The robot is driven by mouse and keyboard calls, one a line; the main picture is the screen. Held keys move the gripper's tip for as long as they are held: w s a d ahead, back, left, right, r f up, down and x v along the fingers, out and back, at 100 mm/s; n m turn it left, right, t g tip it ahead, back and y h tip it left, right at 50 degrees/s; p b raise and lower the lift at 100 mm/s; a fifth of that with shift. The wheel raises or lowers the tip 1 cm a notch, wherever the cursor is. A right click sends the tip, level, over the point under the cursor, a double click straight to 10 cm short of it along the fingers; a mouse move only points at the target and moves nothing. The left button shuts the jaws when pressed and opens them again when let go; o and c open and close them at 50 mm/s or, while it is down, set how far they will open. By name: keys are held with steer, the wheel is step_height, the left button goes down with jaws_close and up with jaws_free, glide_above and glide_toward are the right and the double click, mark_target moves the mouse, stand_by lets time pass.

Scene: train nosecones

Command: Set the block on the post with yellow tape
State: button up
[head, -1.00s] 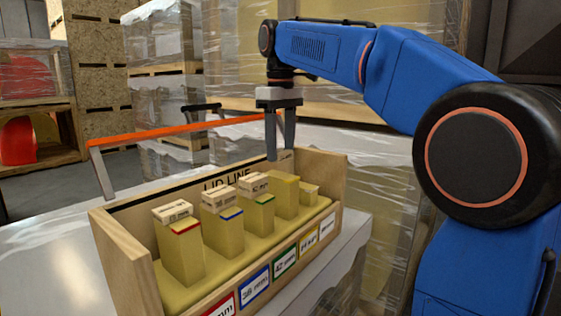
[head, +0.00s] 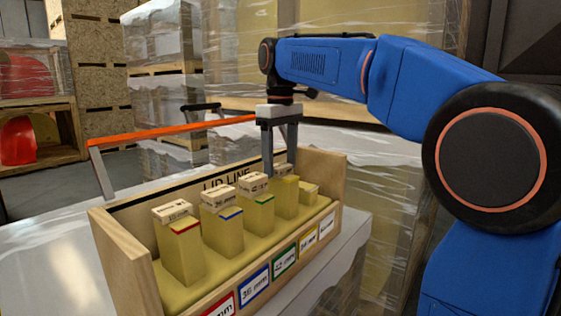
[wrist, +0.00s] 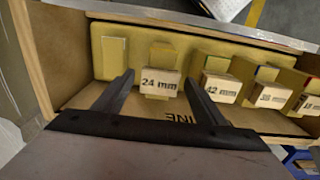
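The fourth post from the left (head: 286,197) is tan with a yellowish top in the head view. In the wrist view a pale block marked "24 mm" (wrist: 160,82) is at this post, which shows behind it. My gripper (head: 279,165) points down just behind the post. In the wrist view my gripper (wrist: 168,78) is open, its fingers either side of the block with a gap to each.
Posts with red (head: 185,250), blue (head: 225,235) and green (head: 259,215) tape each carry a marked block. A short bare post (head: 308,197) stands at the right end. The wooden box (head: 118,245) has raised walls. An orange-topped bar (head: 170,132) stands behind it.

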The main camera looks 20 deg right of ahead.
mark_target(280, 165)
step_height(280, 165, up, 12)
steer(key=shift+r, duration=0.15)
stand_by(0.5)
steer(key=s+d+f+m+t, duration=0.1)
steer(key=s+d+f+m, duration=0.1)
steer(key=s+f, duration=0.7)
steer(key=s+d+f+m+t, duration=0.2)
steer(key=s+f, duration=0.7)
steer(key=f, duration=0.8)
steer(key=s+d+f+m+t, duration=0.1)
steer(key=s+d+f+m, duration=0.1)
steer(key=s+f, duration=0.8)
step_height(280, 165, down, 4)
steer(key=shift+d+r+m+t, duration=0.25)
steer(key=shift+d+m+t, duration=0.15)
steer(key=shift+d, duration=0.1)
